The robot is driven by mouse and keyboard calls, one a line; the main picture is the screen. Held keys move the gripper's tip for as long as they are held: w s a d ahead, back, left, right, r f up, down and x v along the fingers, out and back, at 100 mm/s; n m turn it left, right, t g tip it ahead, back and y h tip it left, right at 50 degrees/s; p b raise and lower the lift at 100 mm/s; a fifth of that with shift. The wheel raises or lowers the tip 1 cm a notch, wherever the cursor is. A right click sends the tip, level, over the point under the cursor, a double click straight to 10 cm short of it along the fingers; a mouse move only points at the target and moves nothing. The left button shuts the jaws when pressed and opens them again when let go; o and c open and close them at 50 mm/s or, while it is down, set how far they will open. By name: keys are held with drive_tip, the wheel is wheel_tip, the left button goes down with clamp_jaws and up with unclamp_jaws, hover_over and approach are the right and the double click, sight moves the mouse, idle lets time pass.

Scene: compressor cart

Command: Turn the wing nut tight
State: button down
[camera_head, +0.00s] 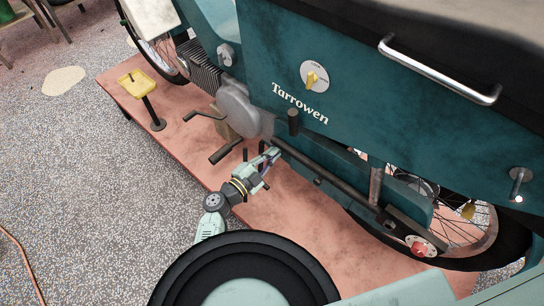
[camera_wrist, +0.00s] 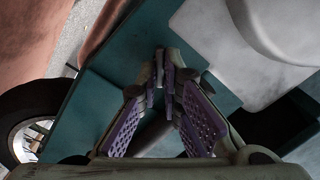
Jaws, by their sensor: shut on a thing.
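My gripper (camera_head: 272,154) is at the lower side of the teal cart, beside the grey round housing and the end of a dark bar. In the wrist view its two purple-padded fingers (camera_wrist: 166,68) come together at the tips, shut on a small dark part. I take that part for the wing nut, but the fingertips hide nearly all of it. Its wings and how far it is turned cannot be made out in either view. The teal panel of the cart (camera_head: 262,62) rises just behind the gripper.
A grey housing (camera_head: 237,105) and dark pedal-like levers (camera_head: 224,154) stand close left of my gripper. A dark bar (camera_head: 330,181) runs right along the cart. A yellow-topped stand (camera_head: 135,84) is on the reddish platform (camera_head: 180,150). The platform's front strip is mostly clear.

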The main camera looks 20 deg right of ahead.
drive_tip(key=shift+f+m+b, duration=0.15)
drive_tip(key=shift+m+b, duration=1.25)
drive_tip(key=shift+m, duration=2.7)
drive_tip(key=c, duration=1.8)
unclamp_jaws()
drive_tip(key=shift+o, duration=0.2)
drive_tip(key=v, duration=0.7)
drive_tip(key=shift+s+a, duration=0.2)
